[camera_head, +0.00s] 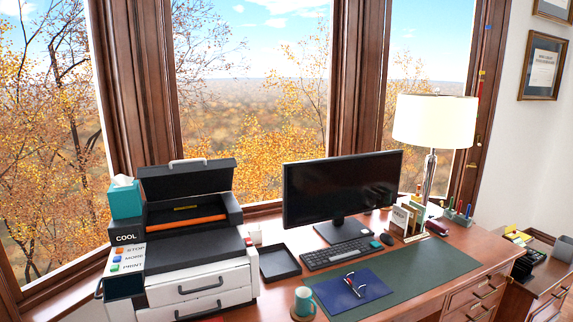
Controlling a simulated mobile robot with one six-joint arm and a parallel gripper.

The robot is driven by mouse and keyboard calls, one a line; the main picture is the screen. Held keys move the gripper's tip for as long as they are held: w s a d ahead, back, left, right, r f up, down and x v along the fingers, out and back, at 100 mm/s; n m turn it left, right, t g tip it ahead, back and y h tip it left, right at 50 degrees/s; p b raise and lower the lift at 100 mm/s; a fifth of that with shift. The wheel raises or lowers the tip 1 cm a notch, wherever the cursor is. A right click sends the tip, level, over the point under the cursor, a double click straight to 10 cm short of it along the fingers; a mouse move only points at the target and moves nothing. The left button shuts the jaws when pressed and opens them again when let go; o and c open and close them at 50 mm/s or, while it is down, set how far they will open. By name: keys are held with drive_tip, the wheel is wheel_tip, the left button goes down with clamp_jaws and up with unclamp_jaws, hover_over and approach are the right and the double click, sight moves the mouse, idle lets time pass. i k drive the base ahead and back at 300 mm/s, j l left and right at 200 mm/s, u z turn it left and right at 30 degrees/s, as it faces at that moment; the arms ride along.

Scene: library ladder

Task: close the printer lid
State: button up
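The printer (145,297) stands at the left end of the desk, white and dark grey, with a front panel reading COOL, STOP, MORE and PRINT. Its dark lid (187,184) is raised, tilted up at the back of the printer, with a pale handle (187,161) along its top edge. The open bay under the lid shows an orange bar (187,223). My gripper is not in view.
A teal tissue box (125,202) stands at the printer's back left. A black tray (279,262), a teal mug (303,300), a keyboard (341,253) and a monitor (340,190) are to its right. A lamp (434,122) stands farther right. Windows rise behind.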

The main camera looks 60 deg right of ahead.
sight(187, 178)
drive_tip(key=z, duration=1)
